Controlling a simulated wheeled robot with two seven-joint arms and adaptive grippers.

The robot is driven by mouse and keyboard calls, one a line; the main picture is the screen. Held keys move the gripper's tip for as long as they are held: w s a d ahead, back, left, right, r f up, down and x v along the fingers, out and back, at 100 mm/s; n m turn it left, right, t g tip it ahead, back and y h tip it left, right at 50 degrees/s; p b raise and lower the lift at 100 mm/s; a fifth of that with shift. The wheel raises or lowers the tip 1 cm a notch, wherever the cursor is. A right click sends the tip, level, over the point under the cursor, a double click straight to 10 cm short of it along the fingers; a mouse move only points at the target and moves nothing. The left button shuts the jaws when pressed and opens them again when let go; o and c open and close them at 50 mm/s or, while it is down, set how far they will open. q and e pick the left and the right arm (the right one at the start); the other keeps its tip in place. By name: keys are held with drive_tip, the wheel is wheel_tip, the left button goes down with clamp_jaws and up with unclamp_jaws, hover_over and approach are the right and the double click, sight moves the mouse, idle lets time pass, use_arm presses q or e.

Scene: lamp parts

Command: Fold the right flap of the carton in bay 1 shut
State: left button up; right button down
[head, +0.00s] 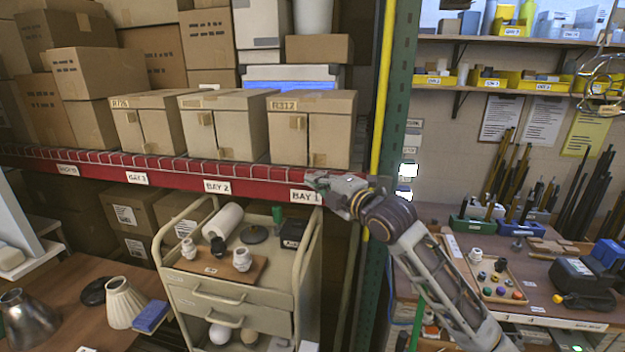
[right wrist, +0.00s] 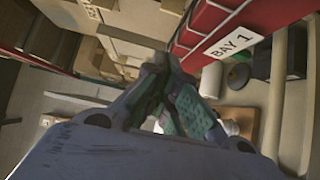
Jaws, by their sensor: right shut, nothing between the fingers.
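The carton in bay 1 (head: 288,140) stands on the red-fronted shelf above the BAY 1 label (head: 305,196). Its front shows two panels, left and right, along a vertical seam. The right flap (head: 332,138) looks about flush with the left one, but I cannot tell whether it is fully shut. My right gripper (head: 316,181) is shut and empty in front of the shelf beam, just below the carton's lower right front. In the right wrist view its fingers (right wrist: 158,62) converge beside the red beam and the BAY 1 label (right wrist: 235,42). My left gripper is out of view.
A green upright (head: 397,110) and yellow pole (head: 383,75) stand just right of the carton. Similar cartons (head: 215,128) fill the bays to its left. A cream cart (head: 300,270) with lamp parts on a wooden board (head: 222,266) stands below the shelf.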

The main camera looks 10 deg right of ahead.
drive_tip(key=shift+a+b+v, duration=0.2)
drive_tip(key=shift+b+v, duration=0.3)
drive_tip(key=shift+v, duration=2)
drive_tip(key=shift+s, duration=0.15)
